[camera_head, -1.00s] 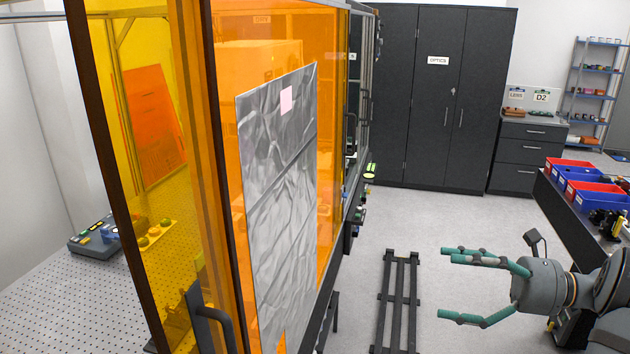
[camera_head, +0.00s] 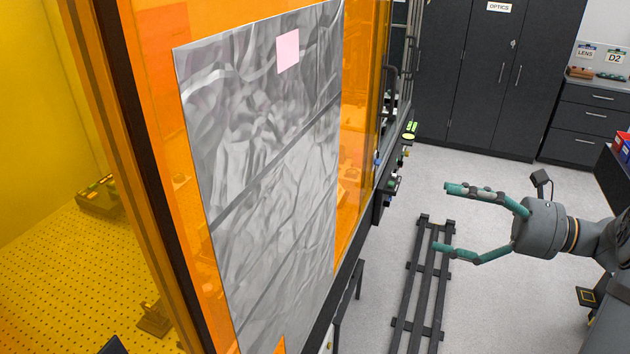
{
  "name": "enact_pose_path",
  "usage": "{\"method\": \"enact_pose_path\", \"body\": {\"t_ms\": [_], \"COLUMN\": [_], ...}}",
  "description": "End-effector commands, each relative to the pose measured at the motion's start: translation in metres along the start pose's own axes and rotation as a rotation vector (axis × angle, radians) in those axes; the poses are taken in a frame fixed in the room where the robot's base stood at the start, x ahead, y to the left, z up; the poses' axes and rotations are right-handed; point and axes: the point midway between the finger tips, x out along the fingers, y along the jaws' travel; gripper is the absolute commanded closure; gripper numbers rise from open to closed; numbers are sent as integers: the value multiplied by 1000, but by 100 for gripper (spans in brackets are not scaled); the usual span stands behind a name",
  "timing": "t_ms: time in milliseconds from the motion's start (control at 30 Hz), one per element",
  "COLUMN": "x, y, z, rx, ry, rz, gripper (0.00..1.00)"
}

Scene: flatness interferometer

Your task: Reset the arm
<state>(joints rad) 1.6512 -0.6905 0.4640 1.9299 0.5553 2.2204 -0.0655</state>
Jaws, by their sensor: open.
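My gripper (camera_head: 447,217) is at the right of the head view, at the end of my grey arm. Its green-tipped fingers point left and are spread apart. Nothing is between them. It is in the open above the floor, to the right of the orange enclosure and apart from it.
The orange-panelled enclosure (camera_head: 359,150) fills the left, with a crinkled silver sheet (camera_head: 270,170) and a pink note (camera_head: 288,51) on it. Black floor rails (camera_head: 427,285) run below my gripper. A dark OPTICS cabinet (camera_head: 490,90) and a drawer unit (camera_head: 592,125) stand behind. Pale floor lies between.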

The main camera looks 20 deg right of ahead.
Motion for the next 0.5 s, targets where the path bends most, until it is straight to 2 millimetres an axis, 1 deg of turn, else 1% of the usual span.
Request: {"method": "enact_pose_path", "body": {"t_ms": [33,100,200,500], "x": [6,13,18,20], "y": [1,0,0,0], "z": [1,1,0,0], "rx": [2,0,0,1], "ry": [-1,0,0,0], "rz": [2,1,-1,-1], "gripper": [0,0,0,0]}}
